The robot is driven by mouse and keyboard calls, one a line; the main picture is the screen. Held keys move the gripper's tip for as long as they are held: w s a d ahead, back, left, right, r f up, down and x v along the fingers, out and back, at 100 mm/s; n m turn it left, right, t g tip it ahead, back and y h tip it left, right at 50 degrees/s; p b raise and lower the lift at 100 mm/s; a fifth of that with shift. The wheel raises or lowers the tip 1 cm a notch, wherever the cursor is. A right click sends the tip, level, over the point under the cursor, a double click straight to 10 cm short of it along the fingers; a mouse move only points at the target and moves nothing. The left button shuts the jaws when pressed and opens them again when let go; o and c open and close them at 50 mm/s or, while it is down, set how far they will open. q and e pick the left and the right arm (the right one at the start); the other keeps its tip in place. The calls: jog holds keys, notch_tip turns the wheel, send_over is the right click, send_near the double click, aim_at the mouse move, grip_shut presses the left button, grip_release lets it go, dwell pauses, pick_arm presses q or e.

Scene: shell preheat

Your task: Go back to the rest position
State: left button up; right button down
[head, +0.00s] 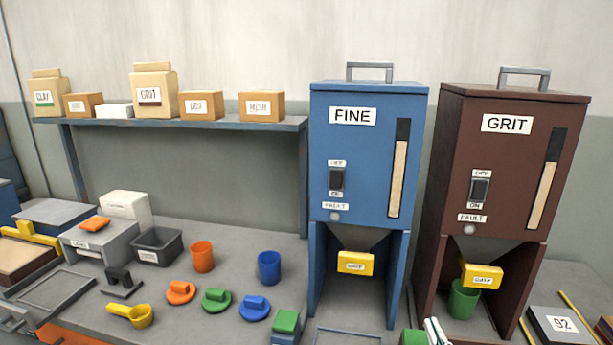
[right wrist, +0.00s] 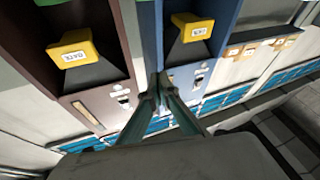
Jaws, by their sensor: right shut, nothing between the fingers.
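My right gripper (head: 436,328) shows only in part at the bottom edge of the head view, in front of the gap between the blue FINE hopper (head: 352,165) and the brown GRIT hopper (head: 492,160). In the right wrist view my right gripper (right wrist: 158,90) has its two fingers together at the tips, with nothing between them. Both hoppers' yellow gates show beyond it there. I cannot make out my left gripper in these views.
A green cup (head: 463,299) stands under the GRIT hopper's yellow gate (head: 482,276). An orange cup (head: 202,257), a blue cup (head: 269,267), several coloured lids and a yellow scoop (head: 132,314) are on the bench. A shelf (head: 235,125) with bags and boxes hangs behind.

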jog(key=s+a+f+g, duration=0.2)
jog(key=s+f, duration=0.4)
jog(key=f, duration=0.3)
jog(key=s+a+f+g, duration=0.2)
jog(key=s+f+g, duration=0.3)
jog(key=f, duration=0.4)
jog(key=s+a+f+n+g, duration=0.1)
jog(key=s+a+f+g, duration=0.1)
jog(key=s+f, duration=0.5)
notch_tip(320, 180, down, 3)
jog(key=shift+s+a+r+g+y, duration=0.25)
jog(key=shift+a+g+y, duration=0.1)
jog(key=shift+g, duration=0.55)
